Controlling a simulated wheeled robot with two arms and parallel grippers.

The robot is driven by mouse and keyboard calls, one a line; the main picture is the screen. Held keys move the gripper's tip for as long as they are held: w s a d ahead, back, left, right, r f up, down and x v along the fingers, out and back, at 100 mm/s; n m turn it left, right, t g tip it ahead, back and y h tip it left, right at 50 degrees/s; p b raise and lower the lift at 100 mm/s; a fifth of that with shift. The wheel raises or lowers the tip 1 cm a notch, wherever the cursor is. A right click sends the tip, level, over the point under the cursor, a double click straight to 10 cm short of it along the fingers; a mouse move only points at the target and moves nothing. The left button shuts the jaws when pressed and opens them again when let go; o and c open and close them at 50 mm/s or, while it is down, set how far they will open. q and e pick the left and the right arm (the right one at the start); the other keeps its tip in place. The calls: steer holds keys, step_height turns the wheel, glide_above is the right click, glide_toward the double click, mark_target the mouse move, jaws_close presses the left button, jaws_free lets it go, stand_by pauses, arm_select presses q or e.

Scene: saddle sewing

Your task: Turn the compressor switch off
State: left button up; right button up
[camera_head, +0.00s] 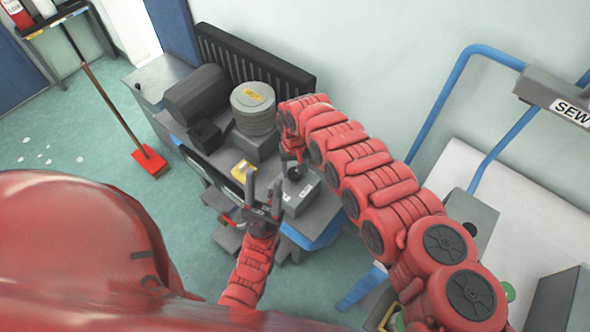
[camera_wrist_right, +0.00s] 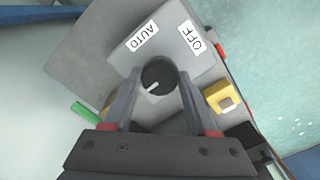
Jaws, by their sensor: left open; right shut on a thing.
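The compressor switch is a round black knob (camera_wrist_right: 158,76) on a grey box (camera_wrist_right: 175,42) with white AUTO (camera_wrist_right: 138,37) and OFF (camera_wrist_right: 191,38) labels. A short white mark shows on the knob, on its lower-left side in the right wrist view, on neither label's side. My right gripper (camera_wrist_right: 158,80) has a finger on each side of the knob and is shut on it. In the head view the switch box (camera_head: 302,194) sits under my right gripper (camera_head: 293,160). My left gripper (camera_head: 263,190) is open and empty, left of the switch box.
A black cylindrical tank (camera_head: 196,95) and a grey round stack with a yellow label (camera_head: 253,108) stand behind the switch. A yellow part (camera_head: 242,171) lies left of it. A red broom (camera_head: 148,160) stands on the floor at left.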

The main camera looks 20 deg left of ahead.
mark_target(295, 172)
steer(key=shift+w, duration=0.1)
steer(key=o, duration=1.4)
steer(key=shift+c, duration=0.2)
steer(key=shift+r, duration=0.15)
step_height(295, 172, up, 17)
steer(key=b, duration=0.1)
